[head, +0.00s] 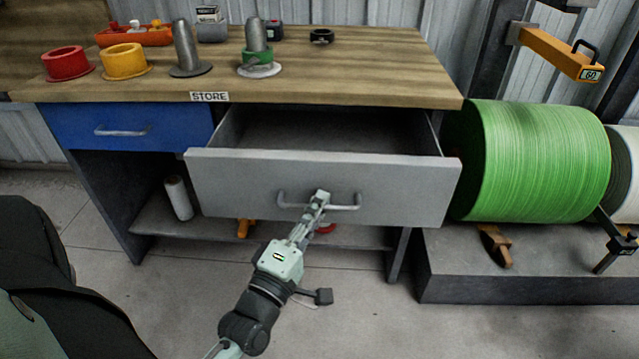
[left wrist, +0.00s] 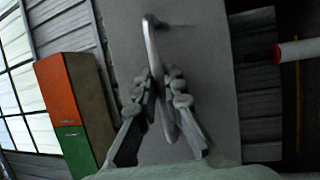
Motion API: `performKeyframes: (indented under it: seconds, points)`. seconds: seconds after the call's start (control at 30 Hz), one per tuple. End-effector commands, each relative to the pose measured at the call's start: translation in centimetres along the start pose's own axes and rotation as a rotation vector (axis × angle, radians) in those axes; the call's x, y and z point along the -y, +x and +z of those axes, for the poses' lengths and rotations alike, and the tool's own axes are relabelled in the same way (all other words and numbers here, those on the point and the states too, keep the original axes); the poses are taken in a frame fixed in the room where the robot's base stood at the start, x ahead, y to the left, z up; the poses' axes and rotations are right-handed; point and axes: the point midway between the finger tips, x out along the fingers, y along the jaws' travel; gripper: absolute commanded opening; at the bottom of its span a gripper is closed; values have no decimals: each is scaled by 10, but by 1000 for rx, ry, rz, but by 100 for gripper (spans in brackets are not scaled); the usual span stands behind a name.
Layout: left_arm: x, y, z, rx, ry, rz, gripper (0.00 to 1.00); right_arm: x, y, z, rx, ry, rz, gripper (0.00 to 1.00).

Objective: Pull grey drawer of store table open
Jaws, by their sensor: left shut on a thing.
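The grey drawer (head: 240,186) of the store table (head: 370,82) stands open, and its inside shows above the front panel. The visible part of the inside looks empty. A metal bar handle (head: 345,207) is on its front. My left gripper (head: 320,197) is shut on the handle near its middle. In the left wrist view, the fingers (left wrist: 160,88) close around the handle (left wrist: 151,40) in front of the grey panel (left wrist: 200,60). My right gripper is out of view.
A blue drawer (head: 75,128) is shut at the left. Red (head: 67,63) and yellow (head: 124,60) rings and two grey posts stand on the tabletop. A white roll (head: 178,198) stands on the lower shelf. A large green roll (head: 540,155) lies close to the right.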

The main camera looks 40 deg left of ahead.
Motion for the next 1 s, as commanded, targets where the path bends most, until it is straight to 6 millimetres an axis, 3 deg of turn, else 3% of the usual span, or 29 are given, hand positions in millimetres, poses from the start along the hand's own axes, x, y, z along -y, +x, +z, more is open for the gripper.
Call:
performKeyframes:
  seconds: [0.3, 0.73, 0.77, 0.8, 1.0]
  points:
    - [-7, -31, 13, 0, 0, -1, 0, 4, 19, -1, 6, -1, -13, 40]
    - [-7, -34, 14, 1, 0, 0, 0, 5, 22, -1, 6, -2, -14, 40]
    - [-7, -34, 14, 1, 0, 0, 13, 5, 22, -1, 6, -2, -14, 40]
    - [-7, -34, 14, 1, 0, 0, 18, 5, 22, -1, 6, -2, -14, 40]
    - [-7, -33, 14, 1, 0, 0, 19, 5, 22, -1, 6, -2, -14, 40]
